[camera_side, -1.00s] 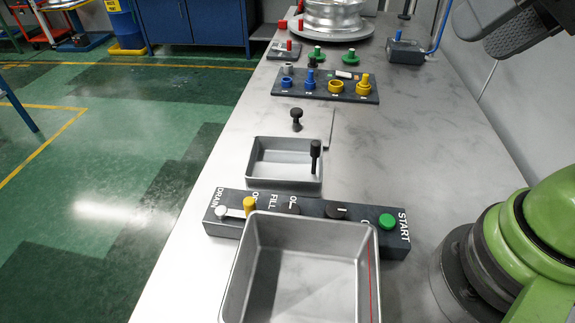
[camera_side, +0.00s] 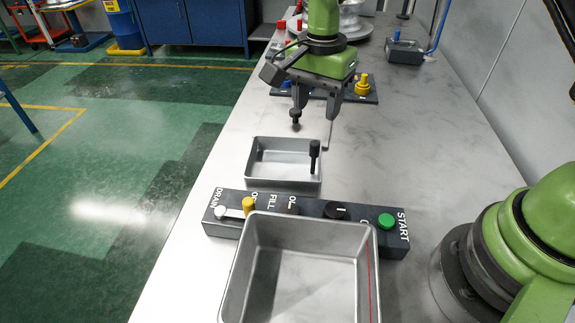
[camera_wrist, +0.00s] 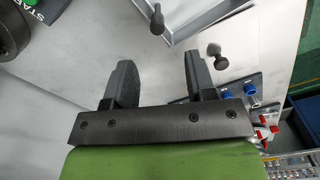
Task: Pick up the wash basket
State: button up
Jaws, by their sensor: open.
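The wash basket (camera_side: 262,181) is a small grey metal tray with a black upright handle (camera_side: 314,155) at its right side. It stands on the bench behind the control panel. In the wrist view the basket (camera_wrist: 205,20) shows at the top edge, with its black handle (camera_wrist: 157,18) nearby. My gripper (camera_side: 315,112) is open and empty, pointing down behind the basket, apart from the handle. Its fingers also show in the wrist view (camera_wrist: 159,76).
A black knobbed peg (camera_side: 296,116) stands close to my left finger. A larger metal bin (camera_side: 300,218) and the control panel (camera_side: 362,213) with a green START button are in front. A dark board (camera_side: 372,97) lies behind. Bench is clear to the right.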

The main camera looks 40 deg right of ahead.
aim_at(315, 143)
jog(key=f, duration=0.9)
jog(key=shift+s+a+f, duration=0.1)
jog(key=shift+s+f, duration=0.1)
jog(key=shift+s, duration=0.05)
jog(key=shift+c, duration=0.5)
grip_shut()
